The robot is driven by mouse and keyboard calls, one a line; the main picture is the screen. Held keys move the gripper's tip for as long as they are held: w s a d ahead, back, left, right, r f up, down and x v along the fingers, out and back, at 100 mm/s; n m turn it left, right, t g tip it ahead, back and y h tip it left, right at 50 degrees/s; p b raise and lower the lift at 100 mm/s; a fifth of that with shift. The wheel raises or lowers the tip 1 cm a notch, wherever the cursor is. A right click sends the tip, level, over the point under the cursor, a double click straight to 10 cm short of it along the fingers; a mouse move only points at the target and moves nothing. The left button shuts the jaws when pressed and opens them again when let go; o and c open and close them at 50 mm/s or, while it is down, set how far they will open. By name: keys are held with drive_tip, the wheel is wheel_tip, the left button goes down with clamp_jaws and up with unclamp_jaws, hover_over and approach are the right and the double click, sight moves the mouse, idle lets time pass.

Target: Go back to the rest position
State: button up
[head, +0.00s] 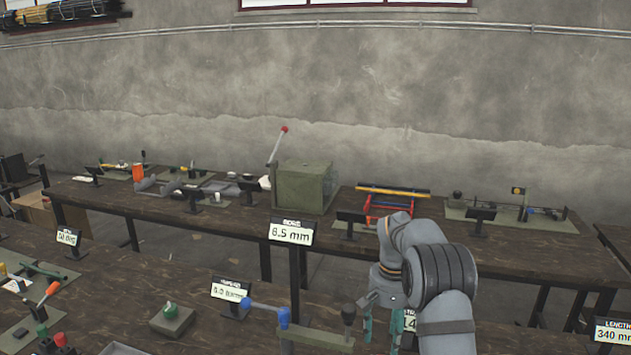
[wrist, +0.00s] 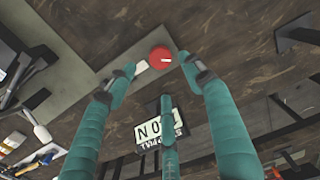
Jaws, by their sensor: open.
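My gripper (head: 383,318) is at the lower right of the head view, low over the near bench, with its teal fingers pointing down. In the wrist view my gripper (wrist: 156,70) is open, its fingers spread. A round red knob (wrist: 160,57) shows between the fingertips there. I cannot tell whether any finger touches it. A small sign (wrist: 160,132) appears upside down behind the middle finger, which hides part of its text. My grey arm stands over the near bench and hides part of both benches.
A dark-knobbed lever (head: 348,315) and a blue-handled lever (head: 283,318) stand left of my gripper. A green button box (head: 172,318) is farther left. The far bench (head: 240,228) holds a green press (head: 303,186) and a red frame (head: 388,207). Open air lies above the benches.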

wheel_tip(320, 180, down, 8)
drive_tip(key=shift+r, duration=0.1)
drive_tip(key=shift+w+m, duration=0.1)
drive_tip(key=shift+m, duration=0.4)
drive_tip(key=m, duration=0.5)
drive_tip(key=shift+b, duration=0.3)
drive_tip(key=m, duration=0.5)
drive_tip(key=shift+m, duration=0.4)
drive_tip(key=m+p, duration=0.2)
drive_tip(key=m, duration=0.4)
drive_tip(key=shift+r, duration=0.1)
drive_tip(key=m+p, duration=0.2)
drive_tip(key=m, duration=0.2)
drive_tip(key=shift+m, duration=0.4)
